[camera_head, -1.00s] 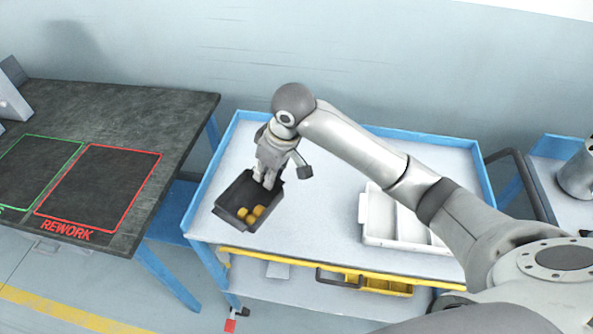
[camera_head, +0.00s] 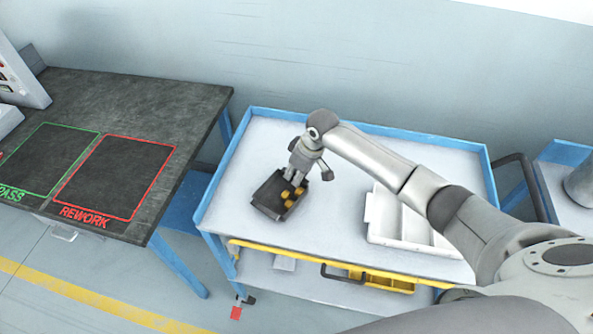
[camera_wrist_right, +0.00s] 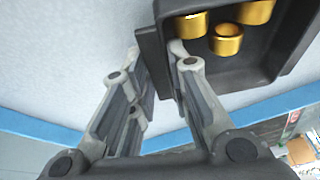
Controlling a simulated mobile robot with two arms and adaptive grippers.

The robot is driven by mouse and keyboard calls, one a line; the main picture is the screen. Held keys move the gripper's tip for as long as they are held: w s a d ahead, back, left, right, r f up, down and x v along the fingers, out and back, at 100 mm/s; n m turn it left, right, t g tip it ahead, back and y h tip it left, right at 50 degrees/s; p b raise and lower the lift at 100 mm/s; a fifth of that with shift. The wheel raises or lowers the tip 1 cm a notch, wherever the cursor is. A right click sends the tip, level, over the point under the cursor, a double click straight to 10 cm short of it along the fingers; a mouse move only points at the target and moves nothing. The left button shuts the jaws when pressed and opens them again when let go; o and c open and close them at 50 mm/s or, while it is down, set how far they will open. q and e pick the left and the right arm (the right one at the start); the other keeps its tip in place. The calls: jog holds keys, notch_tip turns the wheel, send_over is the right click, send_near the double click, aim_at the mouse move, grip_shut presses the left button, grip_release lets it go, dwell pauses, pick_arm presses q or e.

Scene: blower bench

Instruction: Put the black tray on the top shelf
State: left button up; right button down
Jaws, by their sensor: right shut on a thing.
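The black tray (camera_head: 269,204) is over the left part of the cart's top shelf (camera_head: 330,217) in the head view, with several brass-coloured rings (camera_head: 291,194) inside. I cannot tell whether the tray's underside touches the shelf. My left gripper is not in view.
A white divided bin (camera_head: 400,222) stands on the shelf to the right, below my right arm. Blue rims (camera_head: 375,131) edge the shelf. A yellow bin (camera_head: 388,284) sits on the lower shelf. A dark bench (camera_head: 130,105) with PASS and REWORK outlines stands at the left.

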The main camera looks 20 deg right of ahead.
jog(key=c, duration=1.4)
grip_release()
jog(key=shift+o, duration=0.2)
jog(key=b+v, duration=0.1)
jog(key=v, duration=1.1)
jog(key=shift+b, duration=0.3)
